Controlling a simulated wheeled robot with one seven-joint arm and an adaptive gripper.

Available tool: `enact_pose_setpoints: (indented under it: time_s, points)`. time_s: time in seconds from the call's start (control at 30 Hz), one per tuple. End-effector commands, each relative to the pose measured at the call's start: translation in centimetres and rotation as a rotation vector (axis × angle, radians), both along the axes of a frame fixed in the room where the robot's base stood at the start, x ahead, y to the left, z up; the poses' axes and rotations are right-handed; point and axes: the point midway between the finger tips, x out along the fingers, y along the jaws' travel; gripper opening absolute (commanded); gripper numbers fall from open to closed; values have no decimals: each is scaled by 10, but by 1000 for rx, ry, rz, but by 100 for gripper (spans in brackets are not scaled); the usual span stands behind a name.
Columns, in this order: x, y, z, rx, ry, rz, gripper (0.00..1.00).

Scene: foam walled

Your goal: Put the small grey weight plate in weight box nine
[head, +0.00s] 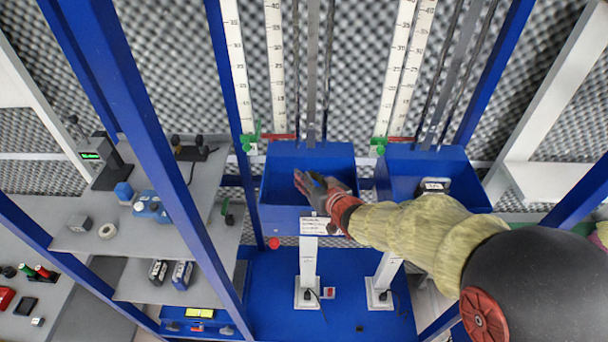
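My gripper (312,186) is over the left blue box (282,221), with its fingers inside the box's outline. The fingers are small and partly blurred, so I cannot tell whether they are open, shut or holding something. A second blue box (405,168) stands to the right, with a dark object with a pale face (436,187) inside it. A white label (314,225) sits at the front of the left box, but its text is too small to read, so I cannot tell which box is nine. I cannot make out the small grey weight plate.
Blue upright posts (165,140) stand left of the boxes. Grey shelves (135,240) there hold a pale ring (108,231), a grey block (78,222) and blue devices (147,203). White ruled scales (275,60) rise behind the boxes. White pedestals (308,290) stand below.

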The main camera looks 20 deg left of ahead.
Motion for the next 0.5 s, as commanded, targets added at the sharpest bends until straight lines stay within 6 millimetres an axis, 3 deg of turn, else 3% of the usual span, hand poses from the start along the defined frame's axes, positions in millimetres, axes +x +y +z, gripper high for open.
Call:
enact_pose_setpoints:
  time_s: [0.3, 0.5]
  points:
    - [-43, -39, 25, 2, -2, -2, 29]
    - [-60, -53, 34, 1, -2, -1, 29]
